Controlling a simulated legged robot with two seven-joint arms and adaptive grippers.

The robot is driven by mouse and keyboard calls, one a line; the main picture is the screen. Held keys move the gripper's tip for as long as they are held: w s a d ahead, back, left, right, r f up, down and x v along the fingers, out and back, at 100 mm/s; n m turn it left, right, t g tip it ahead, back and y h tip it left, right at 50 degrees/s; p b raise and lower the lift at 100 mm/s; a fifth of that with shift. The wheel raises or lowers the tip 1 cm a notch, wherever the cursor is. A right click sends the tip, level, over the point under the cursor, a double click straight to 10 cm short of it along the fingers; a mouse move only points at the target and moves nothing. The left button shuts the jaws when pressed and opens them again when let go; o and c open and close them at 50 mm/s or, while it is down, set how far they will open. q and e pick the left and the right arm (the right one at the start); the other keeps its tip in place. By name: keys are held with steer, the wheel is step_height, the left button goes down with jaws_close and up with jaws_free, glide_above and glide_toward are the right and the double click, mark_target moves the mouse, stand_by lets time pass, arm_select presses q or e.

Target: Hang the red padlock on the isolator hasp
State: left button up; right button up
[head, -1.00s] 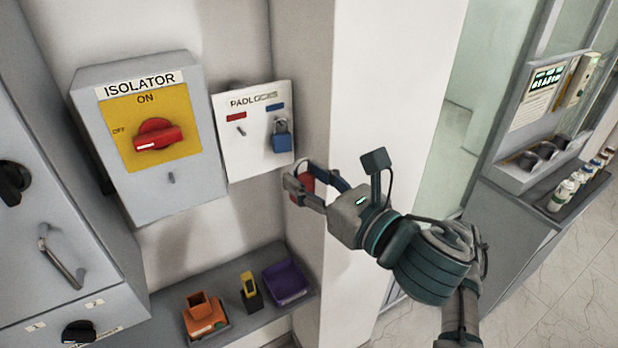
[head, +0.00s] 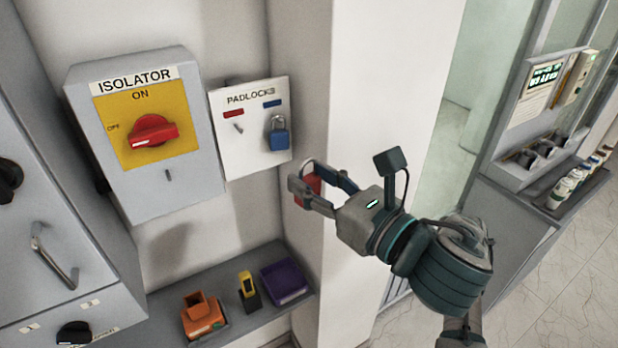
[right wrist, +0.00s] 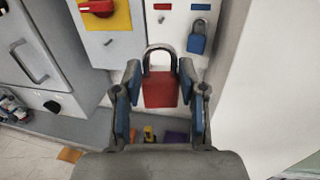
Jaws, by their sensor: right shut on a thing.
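The red padlock (right wrist: 160,90) is between the fingers of my right gripper (right wrist: 160,95), shackle up, in the right wrist view. In the head view my right gripper (head: 318,190) is shut on the padlock (head: 309,187), to the right of and below the padlock board. The grey isolator box (head: 190,192) carries a yellow plate with a red rotary handle (head: 153,131), near the ON label. The small hasp (head: 168,175) sticks out of the box below the plate; it also shows in the right wrist view (right wrist: 108,43). My left gripper is not in view.
The white padlock board (head: 234,158) beside the isolator has an empty peg (head: 238,128) and a hanging blue padlock (head: 279,138). A shelf below holds an orange item (head: 202,318), a yellow device (head: 248,288) and a purple bin (head: 285,280). A white pillar (head: 385,90) stands behind my right arm.

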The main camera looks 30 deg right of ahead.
steer(key=shift+a+b+v, duration=0.2)
steer(key=shift+b+v, duration=0.3)
steer(key=shift+v, duration=0.7)
steer(key=shift+a+b+v, duration=0.25)
steer(key=shift+b+v, duration=0.25)
steer(key=shift+v, duration=0.7)
